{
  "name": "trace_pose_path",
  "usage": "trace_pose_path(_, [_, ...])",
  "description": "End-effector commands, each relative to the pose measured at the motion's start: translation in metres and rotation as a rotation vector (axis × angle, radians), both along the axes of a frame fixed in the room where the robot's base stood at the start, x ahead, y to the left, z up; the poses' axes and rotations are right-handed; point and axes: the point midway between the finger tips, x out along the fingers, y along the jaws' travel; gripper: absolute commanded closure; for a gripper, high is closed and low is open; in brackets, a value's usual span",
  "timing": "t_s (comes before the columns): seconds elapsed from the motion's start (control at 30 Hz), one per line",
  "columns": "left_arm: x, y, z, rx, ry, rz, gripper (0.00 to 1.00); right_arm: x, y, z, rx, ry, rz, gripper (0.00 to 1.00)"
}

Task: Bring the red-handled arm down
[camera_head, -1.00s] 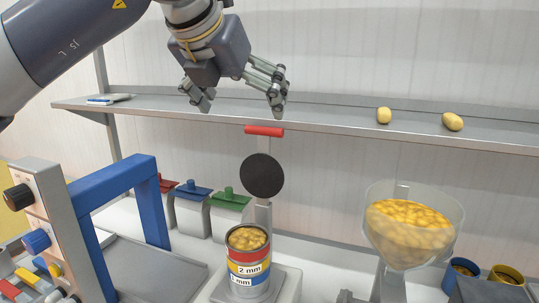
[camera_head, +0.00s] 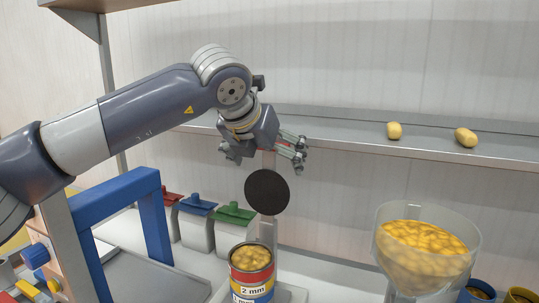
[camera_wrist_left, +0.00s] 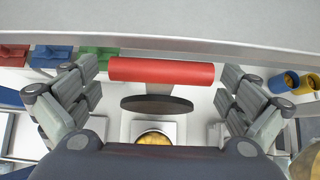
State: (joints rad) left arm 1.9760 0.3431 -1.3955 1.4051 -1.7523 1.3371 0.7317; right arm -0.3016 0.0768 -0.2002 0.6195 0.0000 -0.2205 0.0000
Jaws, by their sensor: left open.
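The red handle (camera_wrist_left: 162,70) lies across the space between the fingers of my open left gripper (camera_wrist_left: 160,98) in the left wrist view. In the head view my left gripper (camera_head: 265,152) is over the handle and hides most of it. The arm stands upright, with a black round disc (camera_head: 267,192) below the handle. The disc also shows edge-on in the wrist view (camera_wrist_left: 157,104). Below it stands an open can (camera_head: 251,273) with yellow contents and coloured bands. My right gripper is not in view.
A grey shelf (camera_head: 350,142) with two yellow lumps runs behind the gripper. A clear hopper (camera_head: 426,245) of yellow pieces stands at right. A blue frame (camera_head: 150,208) and lidded bins with red, blue and green (camera_head: 234,214) lids stand at left.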

Motion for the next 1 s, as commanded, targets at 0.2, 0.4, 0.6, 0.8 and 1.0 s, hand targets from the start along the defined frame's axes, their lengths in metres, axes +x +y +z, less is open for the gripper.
trace_pose_path(0.2, [0.0035,-0.0016,-0.0043,0.0,0.0,0.0,0.0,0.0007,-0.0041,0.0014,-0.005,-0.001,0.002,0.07])
trace_pose_path(0.4, [0.0034,-0.0014,-0.0042,0.0,0.0,0.0,0.14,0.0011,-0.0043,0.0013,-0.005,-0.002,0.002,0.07])
trace_pose_path(0.6, [0.0033,-0.0014,-0.004,0.0,0.0,0.0,0.59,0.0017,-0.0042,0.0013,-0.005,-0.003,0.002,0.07])
trace_pose_path(0.8, [0.0032,-0.0014,-0.0041,0.0,0.0,0.0,0.65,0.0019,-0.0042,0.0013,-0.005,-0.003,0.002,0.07])
trace_pose_path(1.0, [0.005,-0.0016,-0.0048,-0.003,-0.003,0.0,0.65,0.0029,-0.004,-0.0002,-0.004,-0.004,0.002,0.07])
